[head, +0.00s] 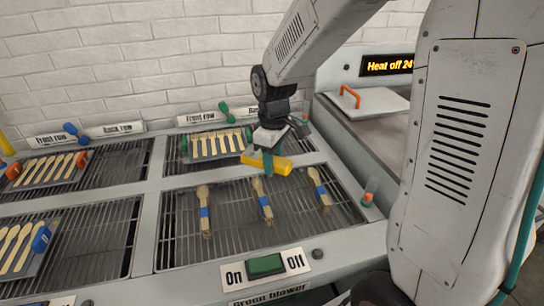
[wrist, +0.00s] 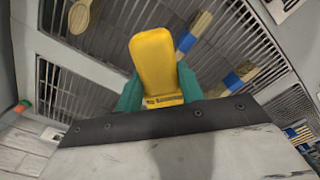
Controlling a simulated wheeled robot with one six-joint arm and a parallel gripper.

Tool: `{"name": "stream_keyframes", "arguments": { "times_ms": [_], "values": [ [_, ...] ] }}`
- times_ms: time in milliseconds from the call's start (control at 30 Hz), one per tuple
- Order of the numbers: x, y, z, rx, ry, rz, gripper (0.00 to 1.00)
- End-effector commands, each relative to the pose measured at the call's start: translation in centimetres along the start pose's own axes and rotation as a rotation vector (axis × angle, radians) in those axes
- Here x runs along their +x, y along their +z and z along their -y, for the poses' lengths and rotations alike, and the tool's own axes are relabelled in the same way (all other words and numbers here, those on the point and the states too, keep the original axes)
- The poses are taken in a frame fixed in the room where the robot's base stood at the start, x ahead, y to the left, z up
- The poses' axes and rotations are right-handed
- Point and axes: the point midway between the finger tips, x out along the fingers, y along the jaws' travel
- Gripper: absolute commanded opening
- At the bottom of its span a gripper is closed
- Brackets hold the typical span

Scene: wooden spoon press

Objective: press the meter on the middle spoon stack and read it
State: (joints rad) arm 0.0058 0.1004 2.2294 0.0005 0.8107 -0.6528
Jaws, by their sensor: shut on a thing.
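My gripper (head: 268,160) has teal fingers, shut on a yellow meter (head: 280,165). In the wrist view the meter (wrist: 153,55) sticks out from between the fingers (wrist: 160,92); small dark marks near its base are unreadable. Three blue-banded wooden spoon stacks lie on the front right rack: left (head: 204,212), middle (head: 263,203) and right (head: 320,188). The meter is over the far end of the middle stack; whether it touches is unclear. The wrist view shows blue-banded wood (wrist: 192,35) beside the meter, and part of the rack.
A green On/Off switch (head: 266,265) is on the front edge. Clamped spoon trays (head: 215,146) stand on the rack behind and on the left racks (head: 50,172). A lid with an orange handle (head: 349,96) and a "Heat off" display (head: 388,66) are at the right.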

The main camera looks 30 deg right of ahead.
Motion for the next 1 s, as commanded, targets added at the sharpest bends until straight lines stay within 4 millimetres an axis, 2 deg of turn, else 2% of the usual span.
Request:
{"name": "stream_keyframes", "arguments": {
  "times_ms": [500,700,1000],
  "values": [
    [5.4,0.0,0.0,0.002,-0.002,0.002,0.07],
    [6.5,0.0,0.0,0.003,-0.001,0.001,0.07],
    [6.7,-0.1,0.0,0.002,-0.001,0.001,0.07]
  ]
}}
